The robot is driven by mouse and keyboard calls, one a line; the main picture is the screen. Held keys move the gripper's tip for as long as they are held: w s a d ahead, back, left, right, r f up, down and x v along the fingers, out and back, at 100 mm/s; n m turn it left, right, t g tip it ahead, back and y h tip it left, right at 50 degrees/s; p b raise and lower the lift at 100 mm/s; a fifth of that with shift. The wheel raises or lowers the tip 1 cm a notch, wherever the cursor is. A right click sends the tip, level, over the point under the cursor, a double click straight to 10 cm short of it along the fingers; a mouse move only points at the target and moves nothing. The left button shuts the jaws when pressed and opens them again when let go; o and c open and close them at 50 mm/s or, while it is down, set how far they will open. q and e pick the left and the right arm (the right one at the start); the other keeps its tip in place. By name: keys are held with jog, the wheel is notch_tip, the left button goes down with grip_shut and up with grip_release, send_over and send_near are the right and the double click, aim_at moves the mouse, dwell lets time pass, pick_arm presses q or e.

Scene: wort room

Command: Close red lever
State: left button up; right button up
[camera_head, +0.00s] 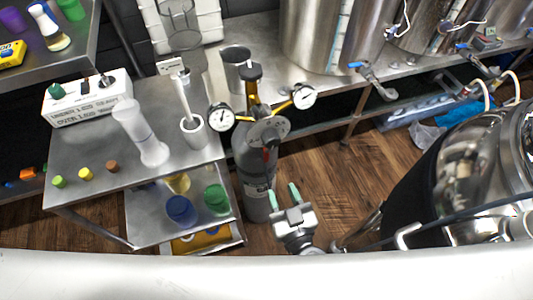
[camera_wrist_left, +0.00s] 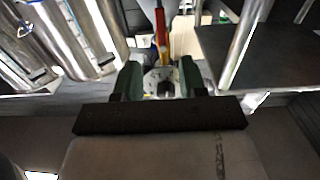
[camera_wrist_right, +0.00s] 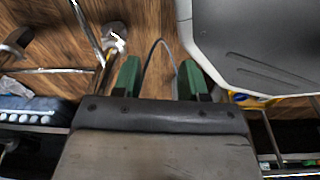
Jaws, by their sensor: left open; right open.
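In the left wrist view the red lever (camera_wrist_left: 160,24) shows as an upright red strip at the top, beyond my fingertips. My left gripper (camera_head: 283,193) is open, with green fingertips, in front of the cylinder and a little below the lever in the picture; it is not touching the lever. My right gripper (camera_wrist_right: 160,72) is open and empty in its own wrist view, above the wooden floor. It does not show clearly in the head view.
Two round gauges, left (camera_head: 221,117) and right (camera_head: 303,96), flank the cylinder top. A large steel vessel (camera_head: 475,165) is at right. Wooden floor (camera_head: 338,190) lies between.

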aim_at(267, 156)
pick_arm(q)
jog(key=x, duration=0.9)
jog(key=shift+w+a+b, duration=0.25)
jog(key=shift+w+b, duration=0.1)
jog(key=shift+b, duration=0.05)
jog(key=shift+w+a, duration=0.15)
jog(key=shift+w, duration=0.3)
pick_arm(e)
jog(key=shift+w+a+r, duration=0.1)
jog(key=shift+w+r, duration=0.7)
jog(key=shift+w, duration=0.1)
pick_arm(q)
grip_shut()
